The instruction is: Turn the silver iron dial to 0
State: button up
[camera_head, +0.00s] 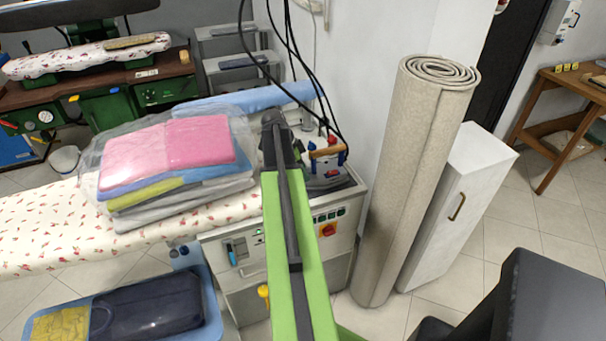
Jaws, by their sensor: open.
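The iron (327,167) stands on the metal top of the ironing station (283,250), at its back right. It has an orange-brown handle, with red and blue parts at its top. Its dial is too small to make out, so its setting cannot be read. My gripper (274,128), dark, at the far end of my green arm, is just left of the iron and appears apart from it. It is open, with nothing visible in it. My arm hides part of the station top and the iron's left side.
Folded laundry in clear plastic (168,155) lies on the flowered ironing board (40,230), left of my arm. Black cables (290,60) hang down behind the iron. A rolled carpet (415,170) and a white cabinet (460,210) stand close on the right.

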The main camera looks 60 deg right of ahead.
grip_shut()
jog(key=shift+d+r, duration=0.1)
jog(key=shift+d, duration=0.2)
jog(key=shift+a, duration=0.15)
jog(key=shift+s+a+n, duration=0.1)
jog(key=shift+a+n, duration=0.15)
jog(key=shift+n, duration=0.05)
jog(key=shift+s+a+n+t, duration=0.1)
jog(key=shift+n+t, duration=0.3)
jog(key=shift+n, duration=0.5)
jog(key=n, duration=0.2)
jog(key=n+t, duration=0.1)
jog(key=n, duration=0.1)
jog(key=shift+s+t+h, duration=0.1)
jog(key=shift+t+h, duration=0.2)
jog(key=shift+h, duration=0.1)
jog(key=shift+n+t, duration=0.7)
jog(key=shift+n, duration=1.2)
